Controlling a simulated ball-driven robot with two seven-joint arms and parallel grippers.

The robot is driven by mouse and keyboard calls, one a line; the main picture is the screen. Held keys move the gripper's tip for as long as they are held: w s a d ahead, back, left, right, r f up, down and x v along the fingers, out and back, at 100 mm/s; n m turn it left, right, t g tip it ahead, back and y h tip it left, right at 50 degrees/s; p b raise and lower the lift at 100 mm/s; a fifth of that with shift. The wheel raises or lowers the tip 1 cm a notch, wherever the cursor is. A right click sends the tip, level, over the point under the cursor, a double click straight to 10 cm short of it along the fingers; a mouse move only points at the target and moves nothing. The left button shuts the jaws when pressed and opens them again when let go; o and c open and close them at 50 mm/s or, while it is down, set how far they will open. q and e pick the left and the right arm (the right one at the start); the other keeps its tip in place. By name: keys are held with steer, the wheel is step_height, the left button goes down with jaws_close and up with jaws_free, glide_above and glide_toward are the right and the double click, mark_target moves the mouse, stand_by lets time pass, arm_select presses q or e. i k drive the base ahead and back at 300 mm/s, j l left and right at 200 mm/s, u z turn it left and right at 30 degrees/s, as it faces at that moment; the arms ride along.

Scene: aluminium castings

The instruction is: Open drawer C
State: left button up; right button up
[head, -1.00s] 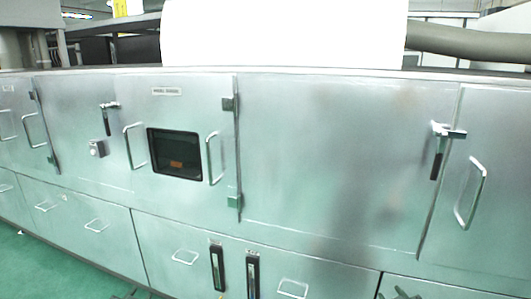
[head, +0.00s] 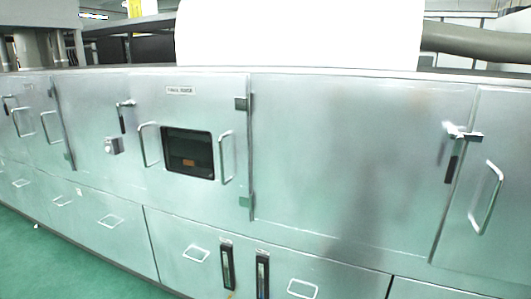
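No drawer marked C can be made out. A long brushed-metal cabinet (head: 340,160) fills the head view. Its lower row has closed panels with small loop handles: one handle (head: 196,253) at the lower middle, another handle (head: 303,289) at the bottom edge, and several further left, such as a handle (head: 110,221). I cannot tell which of these panels are drawers. Neither of my grippers is in view.
The upper row has closed doors, one with a dark window (head: 188,152), and a lever latch (head: 455,150) at the right. Two dark vertical gauges (head: 227,266) sit low in the middle. Green floor (head: 60,262) is clear at lower left. A white cylinder (head: 300,35) stands behind.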

mark_target(20, 188)
steer(key=u, duration=1.7)
steer(key=i+j+u, duration=0.2)
steer(key=i, duration=0.45)
steer(key=i+u, duration=0.1)
steer(key=i, duration=4.75)
